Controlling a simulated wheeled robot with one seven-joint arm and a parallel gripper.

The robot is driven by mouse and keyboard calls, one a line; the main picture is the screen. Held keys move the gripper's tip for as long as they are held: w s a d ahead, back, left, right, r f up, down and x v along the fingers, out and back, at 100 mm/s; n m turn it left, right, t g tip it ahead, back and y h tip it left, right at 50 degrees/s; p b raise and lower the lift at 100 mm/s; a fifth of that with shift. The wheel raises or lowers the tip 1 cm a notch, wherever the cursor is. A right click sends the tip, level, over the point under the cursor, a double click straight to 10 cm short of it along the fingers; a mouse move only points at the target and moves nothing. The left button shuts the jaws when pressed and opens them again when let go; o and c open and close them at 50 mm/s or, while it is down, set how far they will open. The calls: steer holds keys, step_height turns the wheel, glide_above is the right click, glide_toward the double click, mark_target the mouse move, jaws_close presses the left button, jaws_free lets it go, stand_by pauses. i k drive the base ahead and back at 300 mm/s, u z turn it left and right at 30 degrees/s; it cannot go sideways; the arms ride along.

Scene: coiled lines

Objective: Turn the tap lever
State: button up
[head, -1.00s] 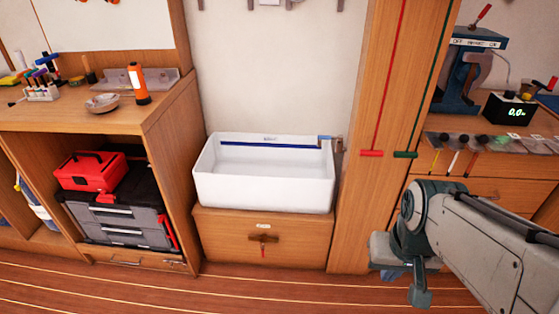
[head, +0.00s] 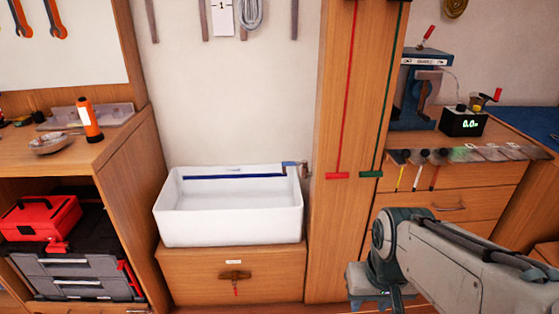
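A white sink basin (head: 228,227) stands on a wooden cabinet in the middle of the head view. At its back right corner is a small tap (head: 303,170) with a blue part (head: 290,164) pointing left. I cannot make out which part of it is the lever. My arm comes in at the lower right, in front of the drawers and to the right of the sink. My gripper is not clearly visible; the arm's end hangs down at the bottom edge, apart from the tap.
A wooden post (head: 335,225) with red and green lines stands right of the sink. A drawer unit (head: 470,178) is further right, behind my arm. A shelf unit (head: 128,187) with a red toolbox (head: 38,220) stands left. The space above the basin is clear.

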mark_target(304, 163)
steer(key=z, duration=0.5)
steer(key=k, duration=1.2)
steer(key=i, duration=0.35)
steer(key=u, duration=0.8)
steer(key=i, duration=1.35)
steer(key=z, duration=0.6)
